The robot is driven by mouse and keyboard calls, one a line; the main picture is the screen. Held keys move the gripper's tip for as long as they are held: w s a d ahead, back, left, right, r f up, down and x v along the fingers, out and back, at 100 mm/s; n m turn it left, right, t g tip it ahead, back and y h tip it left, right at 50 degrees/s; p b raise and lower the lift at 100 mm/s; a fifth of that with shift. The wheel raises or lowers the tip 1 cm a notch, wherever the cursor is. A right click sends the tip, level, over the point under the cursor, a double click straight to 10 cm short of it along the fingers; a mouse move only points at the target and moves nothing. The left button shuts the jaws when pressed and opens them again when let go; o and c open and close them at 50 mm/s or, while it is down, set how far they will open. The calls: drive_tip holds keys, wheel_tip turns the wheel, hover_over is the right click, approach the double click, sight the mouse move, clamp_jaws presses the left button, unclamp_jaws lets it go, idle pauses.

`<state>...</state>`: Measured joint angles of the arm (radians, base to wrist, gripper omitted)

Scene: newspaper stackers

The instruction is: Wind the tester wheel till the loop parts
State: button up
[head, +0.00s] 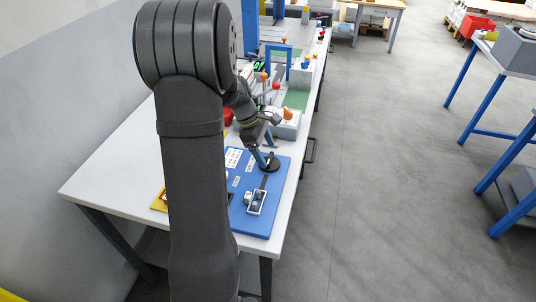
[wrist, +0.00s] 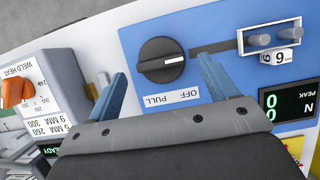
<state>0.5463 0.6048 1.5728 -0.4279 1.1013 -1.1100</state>
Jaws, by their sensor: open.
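The tester is a blue panel (head: 250,222) on the white table in the head view. Its wheel is a black round knob (wrist: 165,60) with a white mark, and it also shows in the head view (head: 272,163). My gripper (wrist: 162,66) is open, its blue fingers on either side of the knob in the picture; I see no contact. A dark slot or strip (wrist: 212,48) runs right from the knob to a white-framed tray (wrist: 272,36) with two grey pegs. I cannot make out the loop. In the head view my arm hides part of the panel.
A green-digit display (wrist: 288,103) and a label reading PULL OFF (wrist: 172,97) are on the panel. Left of it in the wrist view, a grey weld-heat box (wrist: 50,85) carries an orange knob (wrist: 14,92).

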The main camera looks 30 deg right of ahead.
drive_tip(key=shift+x, duration=1.2)
drive_tip(key=c, duration=1)
